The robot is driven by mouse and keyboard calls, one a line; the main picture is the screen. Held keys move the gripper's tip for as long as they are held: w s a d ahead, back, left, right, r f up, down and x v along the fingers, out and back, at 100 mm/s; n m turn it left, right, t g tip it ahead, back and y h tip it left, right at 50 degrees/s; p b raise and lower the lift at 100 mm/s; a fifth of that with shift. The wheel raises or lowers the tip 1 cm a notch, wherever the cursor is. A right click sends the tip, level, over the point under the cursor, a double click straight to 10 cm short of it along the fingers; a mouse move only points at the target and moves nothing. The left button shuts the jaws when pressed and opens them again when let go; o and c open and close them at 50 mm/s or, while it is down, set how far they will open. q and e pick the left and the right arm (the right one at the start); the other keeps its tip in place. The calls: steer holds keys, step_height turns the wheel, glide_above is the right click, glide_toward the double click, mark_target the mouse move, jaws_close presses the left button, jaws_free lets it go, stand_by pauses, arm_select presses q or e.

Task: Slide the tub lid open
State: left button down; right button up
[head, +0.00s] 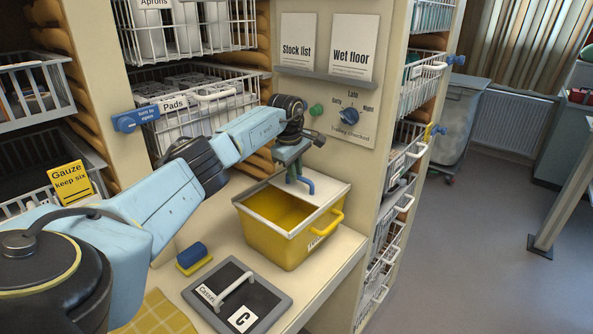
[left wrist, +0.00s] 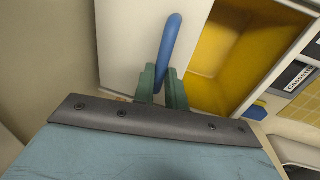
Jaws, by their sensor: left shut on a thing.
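The yellow tub (head: 275,234) stands on the counter below the notice panel. Its white lid (head: 324,190) covers only the right-back part, and the yellow inside shows open on the left. The lid has a blue handle (head: 307,184). My left gripper (head: 295,176) comes down from above and is shut on that blue handle. In the left wrist view the green fingers (left wrist: 163,86) sit on both sides of the blue handle (left wrist: 172,45), with the white lid (left wrist: 125,50) under them and the open tub interior (left wrist: 228,55) beside it. My right gripper is not in view.
A grey tray with a white handle (head: 277,323) and a blue-and-yellow sponge (head: 193,256) lie on the counter in front of the tub.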

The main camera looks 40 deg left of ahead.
arm_select(q)
steer(key=c, duration=1.7)
jaws_free()
steer(key=shift+w+d, duration=0.1)
steer(key=shift+w, duration=0.1)
steer(key=shift+o, duration=1.3)
steer(key=shift+r, duration=0.55)
step_height(320, 180, up, 12)
steer(key=s, duration=0.2)
steer(key=shift+s+b, duration=0.3)
steer(key=shift+s, duration=0.05)
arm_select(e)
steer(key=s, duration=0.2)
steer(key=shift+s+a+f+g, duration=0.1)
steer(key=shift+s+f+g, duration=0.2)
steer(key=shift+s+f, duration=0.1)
